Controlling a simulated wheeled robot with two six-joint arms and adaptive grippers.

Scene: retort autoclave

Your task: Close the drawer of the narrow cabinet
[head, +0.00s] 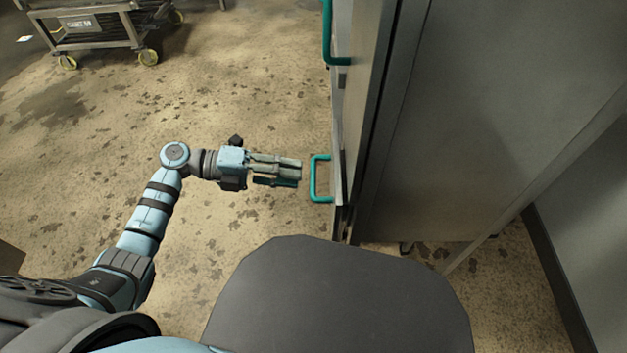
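The narrow cabinet (480,120) is a tall grey metal body on the right of the head view, seen steeply from above. A teal bar handle (313,180) is on a low front panel, which looks like the drawer front (338,165). This front is seen almost edge-on, so how far the drawer stands out is hard to tell. My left gripper (301,170) is just left of the handle, with its fingers stretched straight toward it. There is a small gap between the fingertips and the handle. The fingers look spread and empty. My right gripper is not in view.
A second teal handle (328,35) is higher on the cabinet front. A wheeled metal cart (95,22) with yellow-rimmed casters stands at the top left. The stained floor (230,95) between cart and cabinet is clear. A wall (590,220) stands at the right.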

